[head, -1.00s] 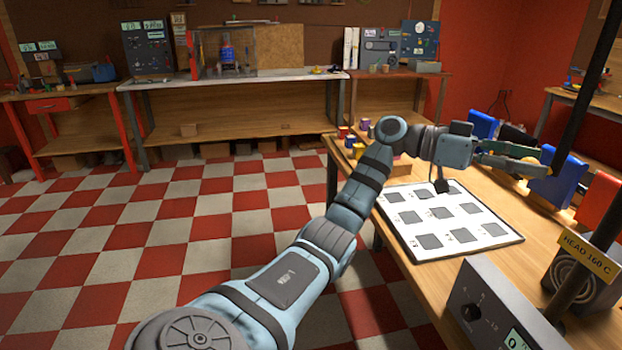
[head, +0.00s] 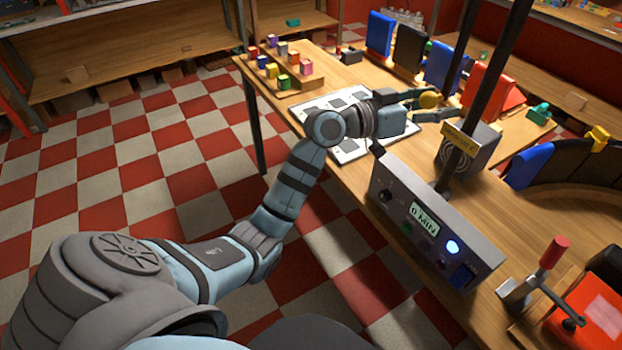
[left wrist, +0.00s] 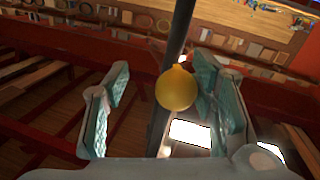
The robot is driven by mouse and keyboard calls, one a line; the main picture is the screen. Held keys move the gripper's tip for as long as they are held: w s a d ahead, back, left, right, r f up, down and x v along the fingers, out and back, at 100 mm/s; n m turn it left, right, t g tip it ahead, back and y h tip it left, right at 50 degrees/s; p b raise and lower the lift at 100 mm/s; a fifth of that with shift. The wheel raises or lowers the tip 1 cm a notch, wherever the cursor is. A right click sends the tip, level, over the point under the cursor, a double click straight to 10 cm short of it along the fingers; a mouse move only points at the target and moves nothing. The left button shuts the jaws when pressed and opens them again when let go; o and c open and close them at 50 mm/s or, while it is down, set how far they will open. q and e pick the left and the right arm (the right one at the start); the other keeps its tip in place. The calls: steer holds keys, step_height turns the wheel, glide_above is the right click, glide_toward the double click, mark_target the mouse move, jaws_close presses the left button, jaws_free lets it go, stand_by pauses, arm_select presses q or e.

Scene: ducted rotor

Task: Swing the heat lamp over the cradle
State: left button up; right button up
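My left gripper (head: 432,105) is open near the dark upright posts on the bench. A yellow ball knob (head: 430,99) shows between its fingertips. In the left wrist view the yellow knob (left wrist: 177,88) stands between the spread fingers, nearer the right one, with a dark post behind it; I cannot tell whether it touches. A yellow label (head: 474,137) is on a dark post (head: 490,85). The lamp head is not clearly visible. A curved dark stand (head: 575,165) with a blue panel, possibly the cradle, is at the right. My right gripper is not in view.
A grey control box (head: 432,232) with a lit blue button stands at the bench's front. A grey fan-like box (head: 468,150) sits behind it. A red-handled lever (head: 553,252) is at the lower right. Coloured panels (head: 445,68) line the back; small blocks (head: 283,70) stand far left.

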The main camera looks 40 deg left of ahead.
arm_select(q)
steer(key=b+v, duration=0.3)
steer(key=v, duration=1.2)
steer(key=a+f+n+g+y+b, duration=0.1)
steer(key=a+f+n+y, duration=0.2)
steer(key=a+f, duration=0.4)
steer(key=w+a+f+n+g+y+b, duration=0.1)
steer(key=a+f+n+y, duration=0.2)
steer(key=f, duration=2.3)
steer(key=a+y, duration=0.3)
steer(key=a, duration=0.1)
steer(key=shift+w+y, duration=0.25)
steer(key=shift+y, duration=0.05)
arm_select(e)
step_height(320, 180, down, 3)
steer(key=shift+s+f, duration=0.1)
arm_select(q)
steer(key=shift+a+f, duration=0.1)
steer(key=shift+a, duration=0.05)
steer(key=shift+c, duration=0.4)
